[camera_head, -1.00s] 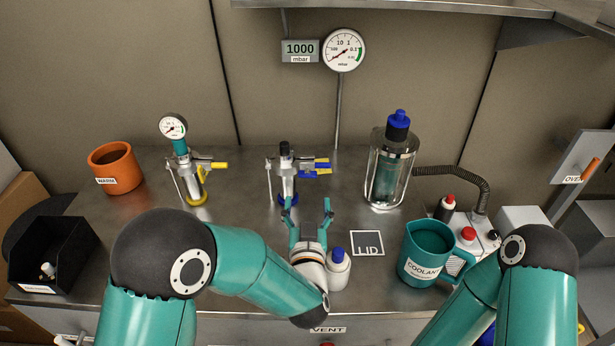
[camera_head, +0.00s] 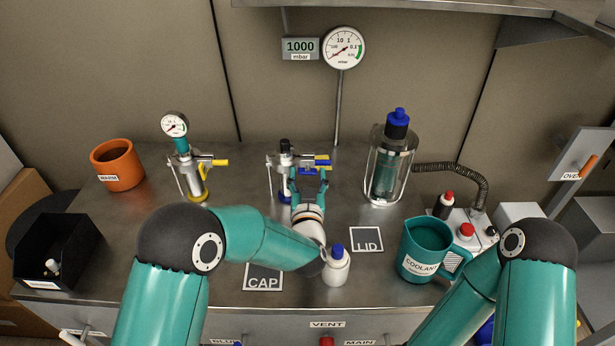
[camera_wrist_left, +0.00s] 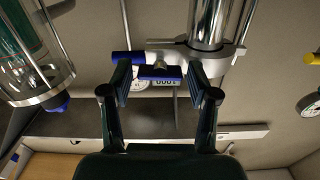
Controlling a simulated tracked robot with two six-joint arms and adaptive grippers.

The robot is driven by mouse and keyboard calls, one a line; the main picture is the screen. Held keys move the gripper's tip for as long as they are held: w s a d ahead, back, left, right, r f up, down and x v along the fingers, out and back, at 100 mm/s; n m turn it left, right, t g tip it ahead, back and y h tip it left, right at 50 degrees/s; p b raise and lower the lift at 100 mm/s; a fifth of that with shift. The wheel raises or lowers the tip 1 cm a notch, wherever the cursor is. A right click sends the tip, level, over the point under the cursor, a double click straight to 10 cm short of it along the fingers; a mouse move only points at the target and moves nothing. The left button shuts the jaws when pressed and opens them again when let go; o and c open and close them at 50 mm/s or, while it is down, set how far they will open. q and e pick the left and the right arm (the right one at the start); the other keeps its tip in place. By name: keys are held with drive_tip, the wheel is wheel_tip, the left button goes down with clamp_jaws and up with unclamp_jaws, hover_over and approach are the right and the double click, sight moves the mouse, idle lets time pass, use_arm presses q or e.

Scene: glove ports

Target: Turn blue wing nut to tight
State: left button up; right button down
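The blue wing nut (camera_head: 308,171) is on the side of the middle metal clamp stand (camera_head: 283,160). In the left wrist view it is a short blue bar (camera_wrist_left: 160,72) lying roughly crosswise. My left gripper (camera_head: 308,177) is at this stand. In the left wrist view its two fingers (camera_wrist_left: 160,78) are spread on either side of the blue bar, with a gap visible at each side. The gripper is open and holds nothing. In the head view the fingers partly cover the nut. My right arm shows at lower right, but its gripper is out of view.
A white bottle with blue cap (camera_head: 336,268) stands near my left forearm. The glass vessel (camera_head: 388,165) and coolant jug (camera_head: 424,250) stand to the right. A gauge stand (camera_head: 190,170) is at left.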

use_arm(q)
drive_tip(key=c, duration=0.7)
drive_tip(key=shift+c, duration=0.2)
drive_tip(key=shift+m+b, duration=0.3)
drive_tip(key=shift+m, duration=0.1)
drive_tip(key=m+b, duration=0.1)
drive_tip(key=m, duration=1.4)
drive_tip(key=shift+d+m, duration=0.15)
drive_tip(key=shift+m, duration=0.25)
drive_tip(key=shift+f, duration=0.1)
